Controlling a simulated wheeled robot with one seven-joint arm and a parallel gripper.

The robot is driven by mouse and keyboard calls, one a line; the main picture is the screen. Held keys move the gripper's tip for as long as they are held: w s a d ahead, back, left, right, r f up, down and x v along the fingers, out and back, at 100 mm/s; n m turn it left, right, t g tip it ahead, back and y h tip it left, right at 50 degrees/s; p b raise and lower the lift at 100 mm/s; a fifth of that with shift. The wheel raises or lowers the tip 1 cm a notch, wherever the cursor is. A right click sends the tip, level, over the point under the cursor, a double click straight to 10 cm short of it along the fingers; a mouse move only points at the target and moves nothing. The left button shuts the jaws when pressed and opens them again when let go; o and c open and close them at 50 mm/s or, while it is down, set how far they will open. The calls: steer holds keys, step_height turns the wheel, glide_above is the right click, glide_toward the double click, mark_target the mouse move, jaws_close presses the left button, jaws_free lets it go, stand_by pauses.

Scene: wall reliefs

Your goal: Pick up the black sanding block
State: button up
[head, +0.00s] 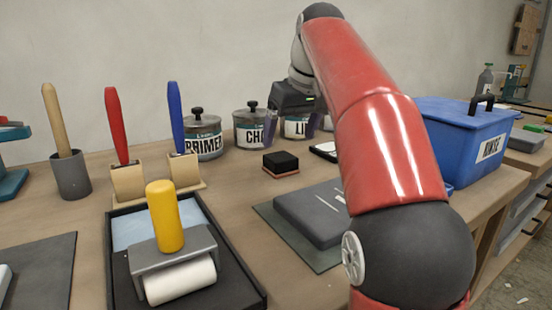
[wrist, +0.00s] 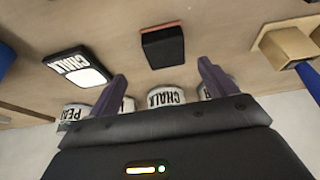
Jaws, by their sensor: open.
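The black sanding block (head: 281,160) sits on the wooden bench in front of the jars, with a reddish-brown layer at its base. It also shows in the wrist view (wrist: 163,46), ahead of the fingers and roughly centred between them. My gripper (head: 290,132) is open and empty, with purple fingers, above and behind the block near the labelled jars. In the wrist view my gripper (wrist: 161,69) has its two fingers spread on either side, and neither touches the block.
Jars, including the PRIMER jar (head: 203,136), line the wall. A black-and-white CHALK item (wrist: 76,68) lies beside the block. A grey slab (head: 310,212) is on a mat in front. A blue box (head: 455,135) stands right; brushes in holders (head: 128,183) stand left.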

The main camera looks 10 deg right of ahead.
mark_target(281, 156)
steer(key=x, duration=0.2)
steer(key=b+x, duration=0.1)
steer(key=x, duration=0.1)
steer(key=a+b+x, duration=0.1)
steer(key=x, duration=0.2)
steer(key=shift+s, duration=0.15)
steer(key=shift+d, duration=0.1)
steer(key=shift+c, duration=0.4)
steer(key=c, duration=1)
steer(key=shift+c, duration=0.2)
step_height(281, 156, up, 10)
steer(key=p, duration=0.5)
